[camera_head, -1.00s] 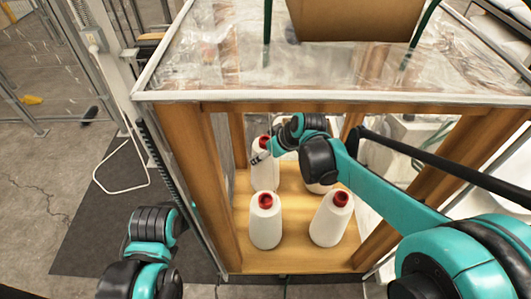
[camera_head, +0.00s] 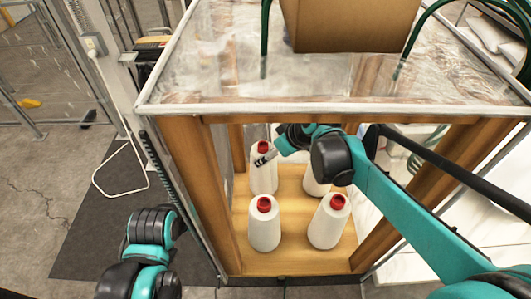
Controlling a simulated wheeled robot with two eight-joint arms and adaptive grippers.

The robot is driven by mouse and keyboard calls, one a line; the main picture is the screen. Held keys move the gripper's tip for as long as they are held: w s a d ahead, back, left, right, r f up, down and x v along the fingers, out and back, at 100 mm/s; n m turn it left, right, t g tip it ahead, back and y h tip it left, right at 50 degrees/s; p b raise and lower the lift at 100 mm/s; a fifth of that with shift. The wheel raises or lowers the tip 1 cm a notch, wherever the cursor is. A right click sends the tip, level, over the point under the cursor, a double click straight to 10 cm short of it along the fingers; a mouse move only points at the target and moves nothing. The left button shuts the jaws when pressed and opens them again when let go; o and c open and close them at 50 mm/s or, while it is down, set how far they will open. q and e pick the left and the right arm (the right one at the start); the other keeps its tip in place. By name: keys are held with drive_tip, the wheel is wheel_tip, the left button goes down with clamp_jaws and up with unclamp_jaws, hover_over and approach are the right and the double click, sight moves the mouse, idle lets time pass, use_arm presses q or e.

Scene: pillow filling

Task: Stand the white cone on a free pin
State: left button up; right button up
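Several white cones with red tops stand upright on a wooden shelf board (camera_head: 285,263). One white cone (camera_head: 264,228) is at the front left and one (camera_head: 328,226) at the front right. Another white cone (camera_head: 264,182) is at the back left, and one (camera_head: 314,183) at the back right is partly hidden by my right arm. The pins are not visible. My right gripper (camera_head: 264,159) is at the upper part of the back-left cone, just below its red top. I cannot tell whether its fingers hold the cone. My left gripper is out of view; only its arm shows at lower left.
Wooden posts (camera_head: 200,185) frame the shelf at both sides. A top covered in clear film (camera_head: 210,70) lies above it and carries a cardboard box (camera_head: 350,25). A white cable (camera_head: 122,192) hangs at the left. Dark matting lies on the floor.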

sight(336, 205)
drive_tip(key=v, duration=0.6)
drive_tip(key=s+d+f+m+t+h, duration=0.1)
drive_tip(key=s+d+f+m, duration=0.1)
drive_tip(key=s+d+m, duration=0.1)
drive_tip(key=s+d+f+m+h, duration=0.2)
drive_tip(key=s+d+m, duration=0.1)
drive_tip(key=s+d, duration=0.2)
drive_tip(key=s+d+f+m+t+h+p, duration=0.1)
drive_tip(key=s+d+f+m, duration=0.1)
drive_tip(key=s+d, duration=0.3)
drive_tip(key=shift+s+d+f+m+t+h, duration=0.15)
drive_tip(key=shift+s+m, duration=0.1)
drive_tip(key=shift+s, duration=0.15)
drive_tip(key=shift+s+a+f+m+t+h, duration=0.15)
drive_tip(key=shift+s+m, duration=0.1)
drive_tip(key=shift+s, duration=0.15)
drive_tip(key=shift+d+r, duration=0.1)
drive_tip(key=shift+w, duration=0.1)
drive_tip(key=shift+r, duration=0.1)
